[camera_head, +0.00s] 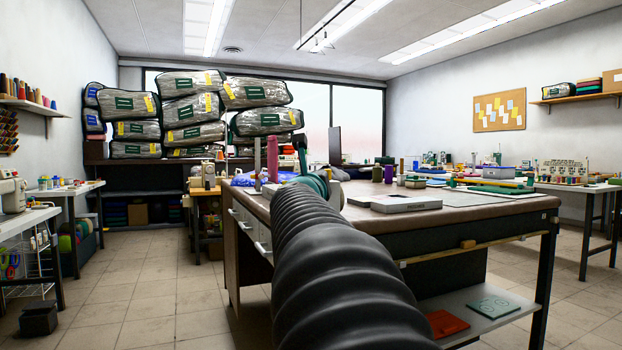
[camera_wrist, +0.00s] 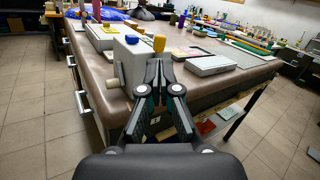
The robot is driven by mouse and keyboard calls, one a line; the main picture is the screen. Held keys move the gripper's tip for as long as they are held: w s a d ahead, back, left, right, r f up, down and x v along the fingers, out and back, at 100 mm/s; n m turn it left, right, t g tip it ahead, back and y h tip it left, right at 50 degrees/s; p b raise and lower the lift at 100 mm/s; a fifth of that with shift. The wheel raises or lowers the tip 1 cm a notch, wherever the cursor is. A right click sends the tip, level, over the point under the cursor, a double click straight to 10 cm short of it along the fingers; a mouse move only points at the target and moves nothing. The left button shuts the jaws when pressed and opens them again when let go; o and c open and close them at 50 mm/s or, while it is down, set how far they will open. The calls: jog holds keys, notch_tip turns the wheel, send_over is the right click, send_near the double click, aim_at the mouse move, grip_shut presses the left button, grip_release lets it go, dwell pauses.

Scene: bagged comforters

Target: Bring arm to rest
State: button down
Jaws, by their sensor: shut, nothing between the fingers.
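My arm, a ribbed black sleeve, reaches forward from the bottom of the head view toward the large brown-topped worktable and hides part of it. My gripper (camera_wrist: 154,66) shows in the wrist view, its fingertips together with nothing between them. Behind the fingertips, in line with them, is a grey-white machine (camera_wrist: 127,55) with a blue and a yellow knob at the table's edge. I cannot tell from this view whether the fingers touch it. In the head view the gripper itself is hidden by the arm.
The worktable (camera_head: 480,210) fills the middle, with a flat grey box (camera_head: 397,204) on top. Bagged comforters (camera_head: 193,108) are stacked on a shelf at the back. A side table (camera_head: 25,222) with a sewing machine stands left. Tiled floor (camera_head: 140,290) is clear left of the worktable.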

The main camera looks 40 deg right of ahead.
jog(key=v, duration=0.3)
jog(key=shift+s+a+r, duration=0.1)
jog(key=shift+a+r, duration=0.1)
